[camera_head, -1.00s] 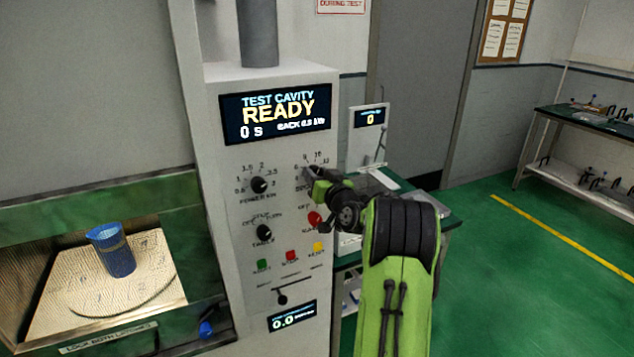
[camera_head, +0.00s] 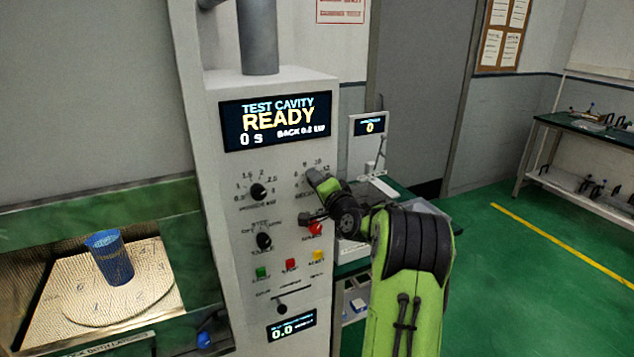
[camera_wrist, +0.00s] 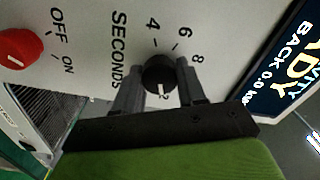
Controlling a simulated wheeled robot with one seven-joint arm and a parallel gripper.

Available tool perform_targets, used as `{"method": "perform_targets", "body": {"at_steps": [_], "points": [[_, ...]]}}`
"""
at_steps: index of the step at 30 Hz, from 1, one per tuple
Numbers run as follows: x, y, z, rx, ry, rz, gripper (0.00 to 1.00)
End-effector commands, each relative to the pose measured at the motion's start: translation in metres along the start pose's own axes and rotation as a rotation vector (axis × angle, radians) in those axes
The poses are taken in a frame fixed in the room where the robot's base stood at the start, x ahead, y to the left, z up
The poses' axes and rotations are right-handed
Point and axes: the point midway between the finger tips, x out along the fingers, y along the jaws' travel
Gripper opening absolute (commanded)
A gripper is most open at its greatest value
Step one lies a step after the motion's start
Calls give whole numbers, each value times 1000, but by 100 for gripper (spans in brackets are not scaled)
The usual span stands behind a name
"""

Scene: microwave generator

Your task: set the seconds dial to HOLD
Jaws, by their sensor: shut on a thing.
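The seconds dial (camera_wrist: 157,70) is a round black knob with a white pointer line, next to the word SECONDS in the wrist view. Its pointer is toward the mark 2, with 4, 6 and 8 around it. No HOLD mark shows; the part of the scale behind my gripper is hidden. My gripper (camera_wrist: 160,76) has a finger on each side of the knob and is shut on it. In the head view, my gripper (camera_head: 309,205) is at the right of the panel and covers the dial. The display (camera_head: 276,121) reads READY and 0 s.
The power dial (camera_head: 258,191) and another black dial (camera_head: 264,241) are left of my gripper. A red knob (camera_wrist: 20,47) with OFF and ON marks is close by. Green, red and yellow buttons (camera_head: 290,265) are below. A blue cup (camera_head: 110,258) stands in the open cavity.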

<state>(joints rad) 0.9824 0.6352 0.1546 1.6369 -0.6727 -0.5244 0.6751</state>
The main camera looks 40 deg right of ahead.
Motion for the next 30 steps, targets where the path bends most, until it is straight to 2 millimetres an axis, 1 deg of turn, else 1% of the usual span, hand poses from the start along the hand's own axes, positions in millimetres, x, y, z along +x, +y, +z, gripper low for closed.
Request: {"method": "perform_targets", "body": {"at_steps": [9, 18, 24, 30], "points": [[0, -1, -2, 300, 4, 0, 10], [0, 0, -2, 543, 4, 0, 10], [0, 0, -2, 652, 4, 0, 10], [0, 1, -1, 714, 3, 0, 10]]}}
